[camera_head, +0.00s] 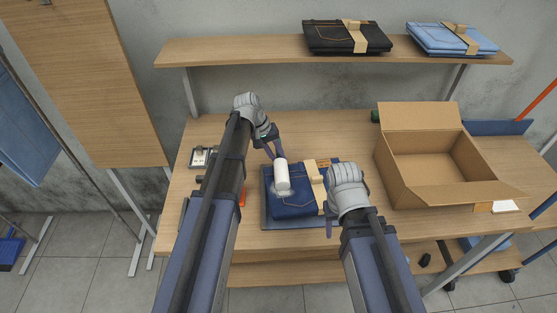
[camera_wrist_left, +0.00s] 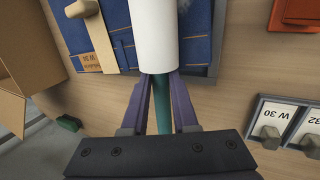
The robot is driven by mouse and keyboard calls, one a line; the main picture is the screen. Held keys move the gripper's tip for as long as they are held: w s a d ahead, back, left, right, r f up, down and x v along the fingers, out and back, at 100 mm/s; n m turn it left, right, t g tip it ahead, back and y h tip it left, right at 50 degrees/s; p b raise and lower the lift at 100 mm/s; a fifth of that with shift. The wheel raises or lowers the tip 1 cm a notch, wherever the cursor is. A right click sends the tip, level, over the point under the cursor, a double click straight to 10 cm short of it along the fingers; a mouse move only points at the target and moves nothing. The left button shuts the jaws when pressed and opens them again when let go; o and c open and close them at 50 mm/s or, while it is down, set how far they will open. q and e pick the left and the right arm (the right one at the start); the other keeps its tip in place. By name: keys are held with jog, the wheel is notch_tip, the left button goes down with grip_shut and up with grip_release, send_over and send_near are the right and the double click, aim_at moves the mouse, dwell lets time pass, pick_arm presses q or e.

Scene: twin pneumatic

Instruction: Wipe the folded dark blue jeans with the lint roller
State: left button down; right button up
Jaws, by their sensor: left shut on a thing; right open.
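The folded dark blue jeans (camera_head: 290,206) lie on a grey-blue board (camera_head: 268,222) on the table, with a tan paper band (camera_head: 315,172) around them. They also show at the top of the left wrist view (camera_wrist_left: 92,35). My left gripper (camera_head: 273,150) is shut on the teal handle (camera_wrist_left: 162,112) of the lint roller. The white roller (camera_head: 282,178) is over the jeans' upper left part; whether it touches them I cannot tell. It also shows in the left wrist view (camera_wrist_left: 156,35). My right gripper (camera_head: 329,214) is open at the jeans' right edge, its fingers partly hidden by the wrist.
An open empty cardboard box (camera_head: 400,177) stands to the right. Size cards (camera_head: 200,157) lie at the left, and a red-orange item (camera_wrist_left: 300,12) is beside the jeans. Folded black jeans (camera_head: 335,38) and light blue jeans (camera_head: 445,42) sit on the shelf above.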

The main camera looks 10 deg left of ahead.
aim_at(277, 163)
pick_arm(q)
jog(key=shift+r, duration=0.1)
pick_arm(e)
jog(key=shift+r, duration=0.1)
pick_arm(q)
jog(key=shift+s+d+f, duration=0.1)
jog(key=shift+s+d, duration=0.15)
jog(key=shift+s, duration=0.35)
jog(key=shift+s+d+f, duration=0.1)
jog(key=shift+s+d, duration=0.1)
jog(key=shift+s, duration=0.35)
jog(key=shift+s+d, duration=0.25)
jog(key=shift+s, duration=0.35)
pick_arm(e)
jog(key=shift+f, duration=0.2)
